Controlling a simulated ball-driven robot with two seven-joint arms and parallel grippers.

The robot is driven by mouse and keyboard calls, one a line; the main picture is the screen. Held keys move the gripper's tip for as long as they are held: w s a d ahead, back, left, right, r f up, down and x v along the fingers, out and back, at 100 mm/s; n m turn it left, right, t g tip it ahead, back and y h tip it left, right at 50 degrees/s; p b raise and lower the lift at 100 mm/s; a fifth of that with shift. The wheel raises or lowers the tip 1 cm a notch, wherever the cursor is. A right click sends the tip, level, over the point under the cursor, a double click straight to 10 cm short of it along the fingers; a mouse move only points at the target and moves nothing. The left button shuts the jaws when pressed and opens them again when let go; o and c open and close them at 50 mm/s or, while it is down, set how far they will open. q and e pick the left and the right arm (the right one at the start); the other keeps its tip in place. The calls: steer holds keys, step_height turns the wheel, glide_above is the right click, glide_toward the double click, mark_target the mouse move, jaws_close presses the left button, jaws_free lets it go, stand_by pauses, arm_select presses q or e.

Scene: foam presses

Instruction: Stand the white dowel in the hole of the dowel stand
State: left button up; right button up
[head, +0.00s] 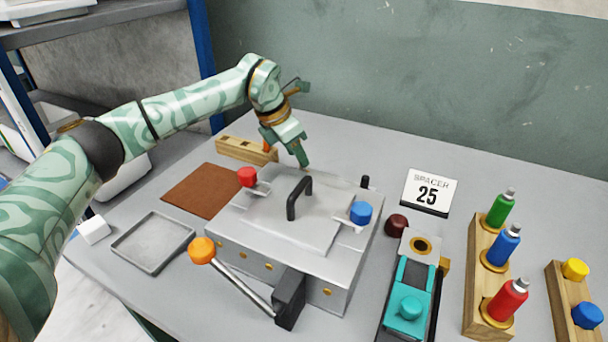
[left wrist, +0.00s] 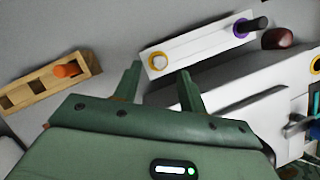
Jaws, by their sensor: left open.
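A pale bar with a gold-ringed hole and a purple-ringed one, which looks like the dowel stand (left wrist: 198,44), lies behind the press. A round white shape, probably the white dowel (left wrist: 158,62), fills the gold ring and is seen end-on; I cannot tell how far it stands up. A black dowel (left wrist: 258,23) stands in the purple ring; its top shows in the head view (head: 365,182). My left gripper (head: 303,160) is open behind the press; in the left wrist view its fingers (left wrist: 160,82) straddle the line to the gold ring, apart from it. My right gripper is out of view.
The metal press (head: 270,250) with a black handle stands in front of my left gripper. A wooden block (head: 232,149) with an orange peg lies to its left. A brown mat (head: 200,190), grey tray (head: 150,243) and teal clamp (head: 408,300) surround the press.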

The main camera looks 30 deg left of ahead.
arm_select(q)
steer(key=b+x, duration=0.1)
steer(key=x, duration=0.2)
steer(key=shift+w+f, duration=0.15)
steer(key=shift+f, duration=0.15)
steer(key=shift+w, duration=0.1)
steer(key=shift+r, duration=0.2)
steer(key=shift+c, duration=0.5)
jaws_close()
